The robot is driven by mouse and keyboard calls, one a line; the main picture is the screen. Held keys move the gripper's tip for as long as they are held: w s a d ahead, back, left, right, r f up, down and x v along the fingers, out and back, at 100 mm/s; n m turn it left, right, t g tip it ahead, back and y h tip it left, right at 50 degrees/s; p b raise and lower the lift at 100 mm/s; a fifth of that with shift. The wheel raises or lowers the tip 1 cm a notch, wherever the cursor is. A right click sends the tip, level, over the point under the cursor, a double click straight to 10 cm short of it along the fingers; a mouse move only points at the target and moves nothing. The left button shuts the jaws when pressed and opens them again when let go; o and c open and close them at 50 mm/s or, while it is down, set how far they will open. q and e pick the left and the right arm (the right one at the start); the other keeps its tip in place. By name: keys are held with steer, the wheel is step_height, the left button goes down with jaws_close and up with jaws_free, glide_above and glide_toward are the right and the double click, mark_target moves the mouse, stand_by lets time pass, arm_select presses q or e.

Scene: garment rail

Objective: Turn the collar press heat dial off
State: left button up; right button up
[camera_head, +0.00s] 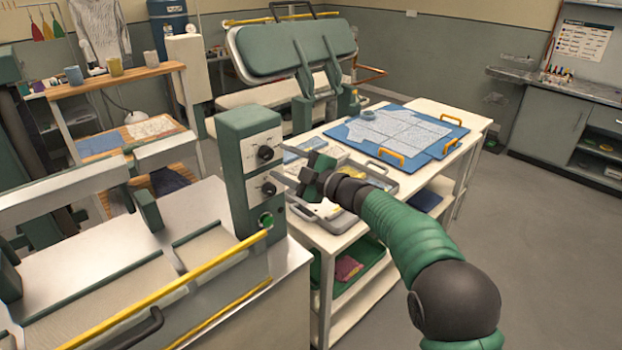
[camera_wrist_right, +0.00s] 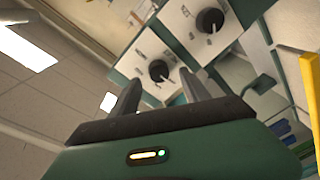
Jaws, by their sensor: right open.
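A green-and-white control box (camera_head: 249,165) stands at the right end of the press in the head view. The labels are too small to read, so I cannot tell which dial is the heat dial. My right gripper (camera_head: 288,178) is open and empty, just right of the box face. In the right wrist view one dial (camera_wrist_right: 159,70) appears between the open fingers, apart from them; the other dial (camera_wrist_right: 210,20) is farther right. My left gripper is out of view.
A yellow rail (camera_head: 170,288) runs along the press's front edge below the box. A white table (camera_head: 340,240) with a grey tray and a blue board (camera_head: 415,130) stands right of it. A green padded press (camera_head: 285,50) is behind. Floor at right is clear.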

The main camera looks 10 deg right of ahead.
steer(key=b+v, duration=0.1)
steer(key=v, duration=1.2)
steer(key=shift+b, duration=0.3)
steer(key=shift+w+f, duration=0.1)
steer(key=s+d+f+m+g+h, duration=0.1)
steer(key=s+d+f+m+h, duration=0.5)
steer(key=f, duration=0.3)
steer(key=s+d+f+m+g+h, duration=0.2)
steer(key=s+d+f+m+h, duration=0.2)
steer(key=f+m+h, duration=0.35)
steer(key=s+f+m+g, duration=0.2)
steer(key=s+f, duration=0.2)
steer(key=s, duration=0.3)
steer(key=s+a+f+m+g+y+p, duration=0.1)
steer(key=s+f+m+g, duration=0.1)
steer(key=s, duration=0.5)
steer(key=s+f+m+g, duration=0.2)
steer(key=s+f+g, duration=0.1)
steer(key=s+f, duration=0.3)
steer(key=shift+s+a+f+g, duration=0.25)
steer(key=shift+s+a+g, duration=0.15)
steer(key=shift+s, duration=0.55)
